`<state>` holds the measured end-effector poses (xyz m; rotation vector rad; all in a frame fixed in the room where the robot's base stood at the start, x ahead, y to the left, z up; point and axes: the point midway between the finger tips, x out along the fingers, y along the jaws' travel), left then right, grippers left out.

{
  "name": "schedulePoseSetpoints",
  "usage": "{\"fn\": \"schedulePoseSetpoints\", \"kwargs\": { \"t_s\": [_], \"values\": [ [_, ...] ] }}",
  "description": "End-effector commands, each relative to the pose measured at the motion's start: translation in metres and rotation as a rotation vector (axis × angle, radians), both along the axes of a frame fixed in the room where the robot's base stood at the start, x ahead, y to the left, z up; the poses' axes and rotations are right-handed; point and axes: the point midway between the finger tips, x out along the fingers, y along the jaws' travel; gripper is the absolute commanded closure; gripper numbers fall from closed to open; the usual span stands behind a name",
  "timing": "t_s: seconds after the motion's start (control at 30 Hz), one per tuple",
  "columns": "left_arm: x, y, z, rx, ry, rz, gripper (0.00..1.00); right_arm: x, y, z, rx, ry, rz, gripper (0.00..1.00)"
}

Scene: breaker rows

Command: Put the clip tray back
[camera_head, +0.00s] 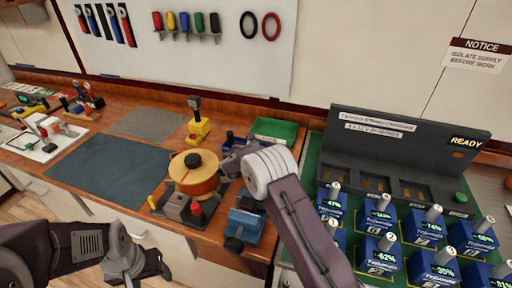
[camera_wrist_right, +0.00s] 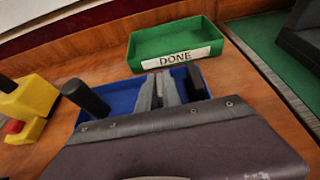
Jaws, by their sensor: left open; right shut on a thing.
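A blue tray (camera_wrist_right: 126,97), which I take to be the clip tray, lies on the wooden bench in the right wrist view, just in front of the green DONE tray. My right gripper (camera_wrist_right: 165,88) reaches into it and is shut; the exact spot of its hold is hidden by the gripper body. Dark upright pieces stand at the tray's left and right. In the head view my right gripper (camera_head: 232,152) is at the bench's back right, mostly covering the blue tray. My left gripper (camera_head: 152,268) is open and empty, low in front of the bench.
The green DONE tray (camera_wrist_right: 178,42) stands against the back ledge. A yellow tool (camera_head: 198,128) and an orange-yellow reel (camera_head: 194,172) are left of the right gripper. A blue vise (camera_head: 243,226) is near the front edge. A dark mat (camera_head: 110,170) is clear.

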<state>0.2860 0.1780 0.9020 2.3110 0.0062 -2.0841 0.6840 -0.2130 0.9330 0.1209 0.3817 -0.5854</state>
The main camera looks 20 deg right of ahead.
Motion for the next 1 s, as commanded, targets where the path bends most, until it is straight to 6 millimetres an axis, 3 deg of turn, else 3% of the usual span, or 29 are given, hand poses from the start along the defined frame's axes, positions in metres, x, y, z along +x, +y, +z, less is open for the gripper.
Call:
{"fn": "schedulePoseSetpoints", "kwargs": {
  "t_s": [0.4,0.5,0.87,1.0],
  "values": [
    [0.000,0.000,-0.005,0.000,0.000,0.000,0.37,0.000,0.000,-0.010,0.000,-0.005,-0.001,1.00],
    [0.000,0.000,-0.003,0.000,0.000,0.000,0.37,0.000,0.000,-0.009,0.000,-0.002,0.000,0.70],
    [0.000,0.000,0.002,0.000,0.000,0.000,0.37,0.000,0.000,-0.005,0.000,-0.002,0.000,0.70],
    [0.000,0.000,-0.003,0.000,0.000,0.000,0.37,-0.014,0.010,0.000,0.000,-0.002,0.002,0.70]
  ]
}}
